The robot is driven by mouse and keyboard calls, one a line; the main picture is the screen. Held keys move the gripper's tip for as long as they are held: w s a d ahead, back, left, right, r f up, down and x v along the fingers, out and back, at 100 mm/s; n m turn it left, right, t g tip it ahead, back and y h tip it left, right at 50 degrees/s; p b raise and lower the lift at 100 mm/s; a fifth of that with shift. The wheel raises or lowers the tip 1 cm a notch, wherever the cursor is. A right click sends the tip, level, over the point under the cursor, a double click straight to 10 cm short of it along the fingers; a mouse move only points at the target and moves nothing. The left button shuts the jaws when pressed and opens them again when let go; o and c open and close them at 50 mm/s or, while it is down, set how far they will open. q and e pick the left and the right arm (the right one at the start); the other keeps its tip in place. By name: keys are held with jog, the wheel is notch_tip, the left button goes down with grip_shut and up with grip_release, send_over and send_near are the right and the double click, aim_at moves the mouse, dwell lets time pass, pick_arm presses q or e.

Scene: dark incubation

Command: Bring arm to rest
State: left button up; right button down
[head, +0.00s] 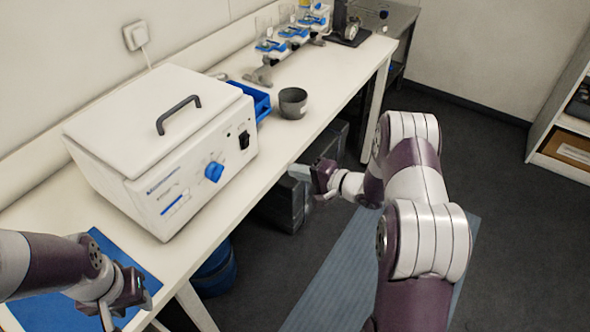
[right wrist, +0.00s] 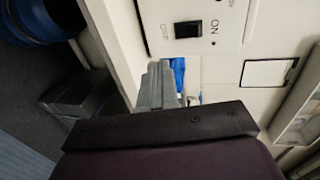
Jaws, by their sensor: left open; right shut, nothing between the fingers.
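My right gripper (head: 301,174) is held in front of the bench edge, over the floor, in the head view. Its fingers point left toward the bench and are shut with nothing between them. The right wrist view shows its grey fingers (right wrist: 157,88) together, in front of the bench edge and the white box. My left gripper (head: 112,314) is at the lower left of the head view, over the blue mat (head: 85,312). It is open, and its fingertips are partly cut off by the frame's bottom edge.
A white incubator box (head: 165,150) with a blue knob stands on the white bench (head: 262,165). Behind it are a blue tray (head: 262,104) and a dark grey cup (head: 293,103). Blue bins (head: 215,275) stand below the bench. A shelf (head: 562,120) is at the far right.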

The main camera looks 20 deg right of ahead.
jog(key=s+d+f+n+g+h, duration=0.4)
jog(key=s+d+f+n+h, duration=0.1)
jog(key=d+f+h, duration=0.3)
jog(key=s+r+n+g+h, duration=0.2)
jog(key=s+g, duration=0.2)
jog(key=s, duration=0.2)
jog(key=s+a+r+n+g, duration=0.2)
jog(key=s+a+r+n, duration=0.1)
jog(key=s+a+r, duration=0.9)
jog(key=s, duration=0.2)
jog(key=shift+s+n+g+y, duration=0.3)
jog(key=shift+s+g, duration=0.05)
jog(key=shift+g, duration=0.05)
jog(key=shift+r, duration=0.15)
